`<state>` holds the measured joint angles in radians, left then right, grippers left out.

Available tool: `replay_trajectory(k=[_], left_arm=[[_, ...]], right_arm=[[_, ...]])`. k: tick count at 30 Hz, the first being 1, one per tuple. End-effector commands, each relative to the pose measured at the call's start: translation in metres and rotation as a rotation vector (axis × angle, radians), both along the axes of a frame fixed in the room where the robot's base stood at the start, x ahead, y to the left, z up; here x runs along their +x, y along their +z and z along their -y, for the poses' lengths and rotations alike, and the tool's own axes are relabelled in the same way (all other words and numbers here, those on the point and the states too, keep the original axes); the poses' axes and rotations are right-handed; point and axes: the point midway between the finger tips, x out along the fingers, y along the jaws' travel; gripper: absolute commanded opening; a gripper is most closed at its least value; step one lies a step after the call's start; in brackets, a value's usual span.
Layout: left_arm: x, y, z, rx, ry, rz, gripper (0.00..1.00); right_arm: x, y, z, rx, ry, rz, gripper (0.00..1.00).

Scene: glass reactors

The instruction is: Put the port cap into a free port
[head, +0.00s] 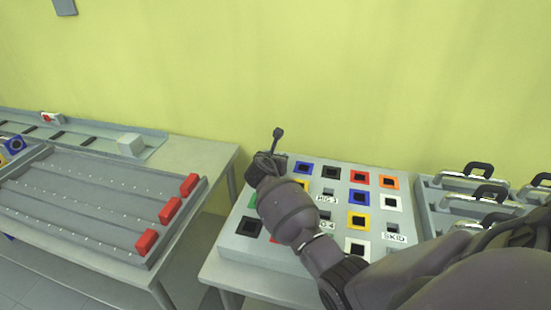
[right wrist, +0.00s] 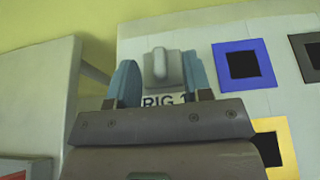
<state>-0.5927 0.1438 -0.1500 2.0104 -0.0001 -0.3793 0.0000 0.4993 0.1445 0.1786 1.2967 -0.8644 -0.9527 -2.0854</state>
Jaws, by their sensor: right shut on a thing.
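In the right wrist view, my right gripper (right wrist: 160,82) is shut on the port cap (right wrist: 162,68), a grey block with a rounded upright grip between two blue-grey fingers. A "RIG 1" label shows just below it, partly cut off by my gripper body. In the head view, my right gripper (head: 266,165) is at the far left corner of the grey port panel (head: 235,244) and hides the cap. I cannot tell whether the cap touches the panel. Open-looking ports beside it include a blue one (right wrist: 244,64), a black one (right wrist: 312,56) and a yellow one. My left gripper is not in view.
Some panel positions hold grey pieces with labels such as "RIG 3" (head: 327,198) and "SKID" (head: 394,237). A rack with black handles (head: 478,169) stands to the right. A grey tray with red blocks (head: 170,210) lies on the left table, across a gap.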

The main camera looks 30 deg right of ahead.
Motion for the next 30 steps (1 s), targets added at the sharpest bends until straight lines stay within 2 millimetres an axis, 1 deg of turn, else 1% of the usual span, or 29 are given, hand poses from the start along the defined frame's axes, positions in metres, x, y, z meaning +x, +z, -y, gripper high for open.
replay_trajectory(k=[30], left_arm=[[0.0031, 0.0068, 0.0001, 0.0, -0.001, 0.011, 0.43]], right_arm=[[-0.0001, -0.0046, 0.0004, -0.001, 0.0, 0.001, 0.22]])
